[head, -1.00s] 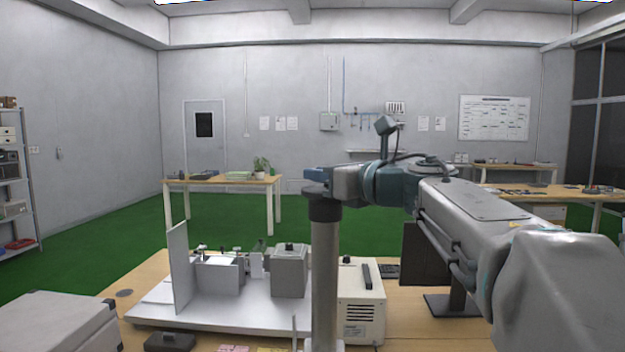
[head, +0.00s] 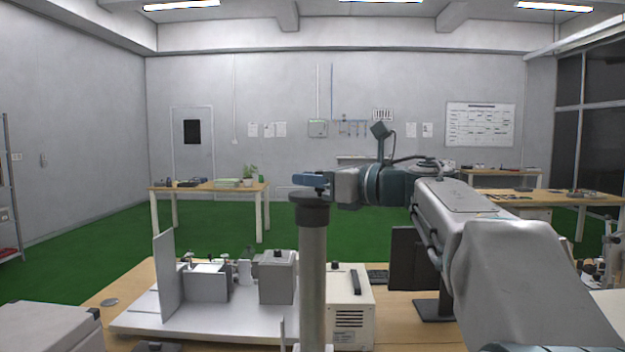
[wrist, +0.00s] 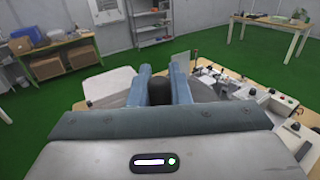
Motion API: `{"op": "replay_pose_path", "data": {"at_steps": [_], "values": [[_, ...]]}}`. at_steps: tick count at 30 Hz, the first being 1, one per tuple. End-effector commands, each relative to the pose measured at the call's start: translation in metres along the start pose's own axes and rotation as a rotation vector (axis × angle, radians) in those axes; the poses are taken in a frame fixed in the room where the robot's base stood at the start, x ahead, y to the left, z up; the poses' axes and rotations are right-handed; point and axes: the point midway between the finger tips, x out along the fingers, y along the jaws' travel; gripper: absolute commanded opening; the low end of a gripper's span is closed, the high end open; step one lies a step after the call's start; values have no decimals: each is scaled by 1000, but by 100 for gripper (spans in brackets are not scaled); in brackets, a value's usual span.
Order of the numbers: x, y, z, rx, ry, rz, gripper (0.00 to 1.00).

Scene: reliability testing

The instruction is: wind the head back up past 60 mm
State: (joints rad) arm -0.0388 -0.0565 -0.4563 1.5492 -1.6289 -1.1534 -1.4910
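A grey upright column (head: 313,270) with a dark round cap (head: 310,200) stands in front of me in the head view. My gripper (head: 314,180) is level, just above this cap, its blue fingers pointing left. In the wrist view, a black knob (wrist: 158,92) sits between the two blue fingers of my gripper (wrist: 162,72) and fills the gap, so they look closed on it. I see no readable millimetre scale; which part is the head is unclear.
A white base plate (head: 205,325) with an upright panel (head: 165,275) and grey blocks stands left of the column. A beige instrument box (head: 350,305) and a dark monitor (head: 412,258) stand right of it. A pale grey case (head: 50,325) is at lower left.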

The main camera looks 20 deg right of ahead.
Motion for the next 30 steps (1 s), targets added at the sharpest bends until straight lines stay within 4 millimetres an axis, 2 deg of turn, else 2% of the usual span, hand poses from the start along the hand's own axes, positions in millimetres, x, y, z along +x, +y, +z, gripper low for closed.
{"op": "replay_pose_path", "data": {"at_steps": [1,2,3,11,14,17,30], "values": [[0,0,3,-2,-5,0,28],[0,0,2,-1,-5,0,36],[0,0,2,-1,-4,0,39],[-1,0,1,-1,-2,-1,39],[-7,0,0,-1,-2,-2,39],[-21,0,0,-1,-3,-4,39],[-115,0,0,-2,-3,-4,39]]}}
